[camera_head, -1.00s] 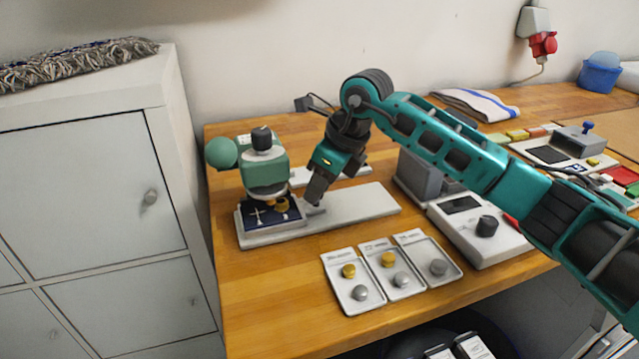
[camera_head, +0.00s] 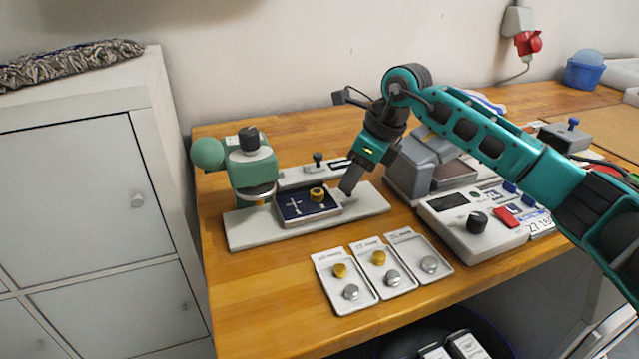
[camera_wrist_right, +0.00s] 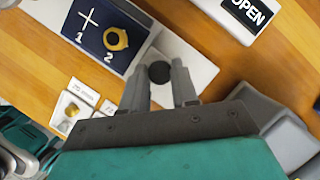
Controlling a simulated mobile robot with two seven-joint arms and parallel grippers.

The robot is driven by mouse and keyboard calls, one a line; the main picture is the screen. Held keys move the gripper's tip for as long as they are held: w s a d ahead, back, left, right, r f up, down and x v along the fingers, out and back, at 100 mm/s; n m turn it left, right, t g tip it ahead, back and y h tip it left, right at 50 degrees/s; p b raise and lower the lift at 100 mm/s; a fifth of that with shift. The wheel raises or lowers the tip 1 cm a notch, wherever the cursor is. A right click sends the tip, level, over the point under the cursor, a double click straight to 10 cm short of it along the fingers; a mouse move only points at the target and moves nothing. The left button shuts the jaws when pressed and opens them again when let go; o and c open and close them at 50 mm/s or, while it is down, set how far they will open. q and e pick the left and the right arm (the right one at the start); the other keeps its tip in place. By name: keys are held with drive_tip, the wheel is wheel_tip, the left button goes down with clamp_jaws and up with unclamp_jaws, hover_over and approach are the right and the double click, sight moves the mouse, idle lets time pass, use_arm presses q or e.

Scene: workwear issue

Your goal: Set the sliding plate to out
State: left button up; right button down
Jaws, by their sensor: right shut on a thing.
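The sliding plate (camera_head: 290,211) is dark blue with a white cross, in a pale frame on the long light-grey base (camera_head: 370,203) of a green press (camera_head: 252,170). It sits right of the press head, mostly clear of it. A gold ring-shaped part (camera_head: 317,194) lies on the plate; in the right wrist view the plate (camera_wrist_right: 88,38) shows the marks 1 and 2, with the part (camera_wrist_right: 116,38) by the 2. My right gripper (camera_head: 346,190) is at the plate's right end, shut on a round black knob (camera_wrist_right: 159,72). My left gripper is not in view.
Three small trays (camera_head: 345,296) with gold and silver pieces lie in front. A grey control box (camera_head: 455,228) with a black dial and a grey bin-like unit (camera_head: 410,180) stand to the right. An OPEN sign (camera_wrist_right: 248,12) shows in the wrist view. Base right of the gripper is bare.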

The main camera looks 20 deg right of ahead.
drive_tip(key=d, duration=0.4)
drive_tip(key=shift+w+d, duration=0.1)
drive_tip(key=shift+d, duration=0.3)
drive_tip(key=c, duration=0.9)
unclamp_jaws()
drive_tip(key=shift+d, duration=0.1)
drive_tip(key=shift+o, duration=0.2)
drive_tip(key=shift+r, duration=0.25)
drive_tip(key=v, duration=1.2)
drive_tip(key=shift+r+p, duration=0.2)
drive_tip(key=shift+p, duration=0.2)
drive_tip(key=shift+s, duration=0.2)
